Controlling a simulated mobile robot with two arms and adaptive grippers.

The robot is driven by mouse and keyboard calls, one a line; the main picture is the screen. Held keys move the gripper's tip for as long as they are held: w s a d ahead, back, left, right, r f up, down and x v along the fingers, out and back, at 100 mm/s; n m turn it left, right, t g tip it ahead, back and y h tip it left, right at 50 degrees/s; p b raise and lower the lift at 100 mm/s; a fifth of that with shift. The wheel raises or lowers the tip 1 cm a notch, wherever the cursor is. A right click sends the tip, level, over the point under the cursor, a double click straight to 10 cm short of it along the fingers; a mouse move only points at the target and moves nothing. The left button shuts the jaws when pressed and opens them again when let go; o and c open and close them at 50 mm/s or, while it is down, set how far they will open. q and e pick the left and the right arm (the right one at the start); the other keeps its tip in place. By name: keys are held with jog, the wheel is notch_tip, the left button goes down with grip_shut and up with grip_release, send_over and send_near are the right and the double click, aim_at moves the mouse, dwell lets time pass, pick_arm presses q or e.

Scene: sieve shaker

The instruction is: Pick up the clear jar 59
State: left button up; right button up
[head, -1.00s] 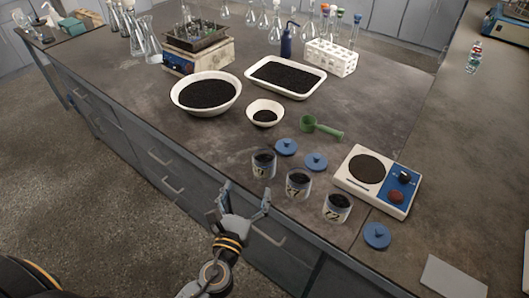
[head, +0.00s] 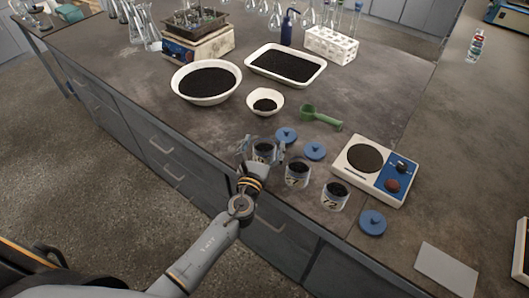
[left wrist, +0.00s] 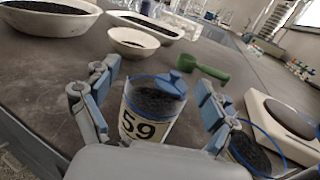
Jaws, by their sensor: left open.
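The clear jar 59 (left wrist: 150,113) is upright, filled with dark grains, with a pale label reading 59 in the left wrist view. In the head view jar 59 (head: 264,151) stands near the bench's front edge, partly hidden by my left gripper (head: 261,149). My left gripper also shows in the left wrist view (left wrist: 155,96), open, with one finger on each side of the jar. Gaps show between the fingers and the jar, so it is not gripped. My right gripper is not in view.
Two similar jars, a middle one (head: 297,174) and jar 72 (head: 334,196), stand to the right. Blue lids (head: 315,151) lie near them. A hot plate (head: 375,168), green scoop (head: 320,117), small bowl (head: 265,101) and tray (head: 287,66) are behind or beside. Bench space left of jar 59 is clear.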

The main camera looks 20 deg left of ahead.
pick_arm(q)
jog(key=shift+w, duration=0.3)
jog(key=c, duration=1.4)
jog(key=shift+r, duration=0.1)
jog(key=shift+r, duration=0.1)
